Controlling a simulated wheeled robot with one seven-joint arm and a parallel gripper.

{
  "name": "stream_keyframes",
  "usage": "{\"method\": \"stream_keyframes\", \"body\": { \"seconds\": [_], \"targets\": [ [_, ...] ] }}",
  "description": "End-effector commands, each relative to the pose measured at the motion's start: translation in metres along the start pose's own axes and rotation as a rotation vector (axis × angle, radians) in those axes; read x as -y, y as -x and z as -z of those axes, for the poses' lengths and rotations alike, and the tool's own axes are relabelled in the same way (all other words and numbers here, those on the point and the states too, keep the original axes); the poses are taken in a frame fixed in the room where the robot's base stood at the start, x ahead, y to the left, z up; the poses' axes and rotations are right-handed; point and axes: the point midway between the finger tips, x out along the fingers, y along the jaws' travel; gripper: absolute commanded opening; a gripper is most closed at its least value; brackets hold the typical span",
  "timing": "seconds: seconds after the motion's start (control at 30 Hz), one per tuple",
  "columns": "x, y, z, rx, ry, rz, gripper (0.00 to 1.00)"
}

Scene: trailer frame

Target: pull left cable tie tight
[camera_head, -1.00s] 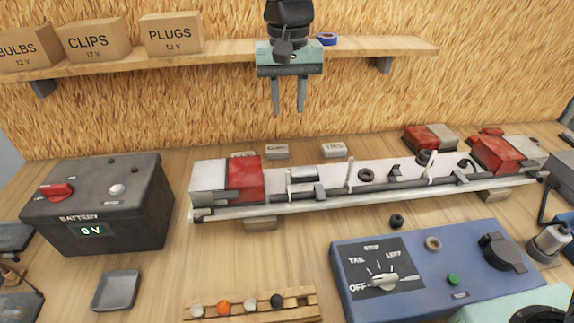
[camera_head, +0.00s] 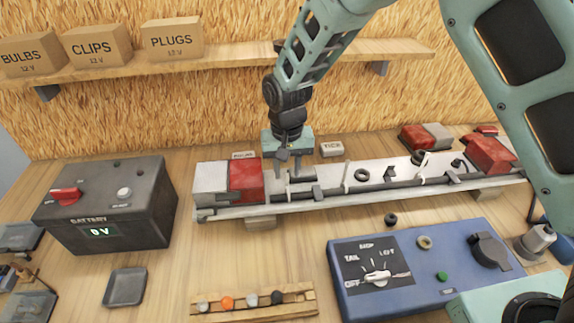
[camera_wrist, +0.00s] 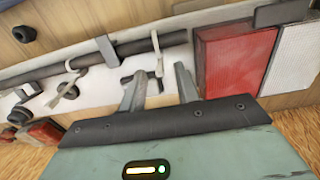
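The left cable tie (camera_wrist: 157,52) is a thin white strip standing up at the black cable (camera_wrist: 110,55) on the white trailer frame (camera_head: 330,185). In the wrist view it shows between the tips of my gripper (camera_wrist: 160,72), which are spread apart. I cannot tell whether either finger touches it. In the head view my gripper (camera_head: 290,174) points down over the left part of the frame, just right of the left red and white lamp (camera_head: 246,178), and largely hides this tie. The middle cable tie (camera_head: 346,172) and right cable tie (camera_head: 425,168) stand farther right.
A battery box (camera_head: 105,205) stands at left, a blue switch panel (camera_head: 420,262) at front right. A wooden rack (camera_head: 255,304) and small tray (camera_head: 125,287) lie in front. The shelf (camera_head: 230,63) with boxes is behind my arm. Open table lies before the frame.

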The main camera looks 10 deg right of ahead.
Motion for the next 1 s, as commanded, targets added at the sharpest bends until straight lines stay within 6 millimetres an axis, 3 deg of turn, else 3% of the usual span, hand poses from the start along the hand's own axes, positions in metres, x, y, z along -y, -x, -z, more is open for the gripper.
{"method": "stream_keyframes", "body": {
  "seconds": [0.33,0.37,0.47,0.5,0.73,1.0],
  "targets": [
    [0.000,-0.005,0.000,0.000,0.000,0.000,0.32],
    [0.000,-0.005,0.000,0.000,0.000,0.000,0.29],
    [0.000,-0.005,0.000,0.000,0.000,0.000,0.01],
    [0.000,-0.005,0.000,0.000,0.000,0.000,0.00],
    [0.000,-0.003,0.000,0.000,0.000,0.000,0.00],
    [0.000,0.024,0.000,0.000,0.000,0.001,0.00]
  ]
}}
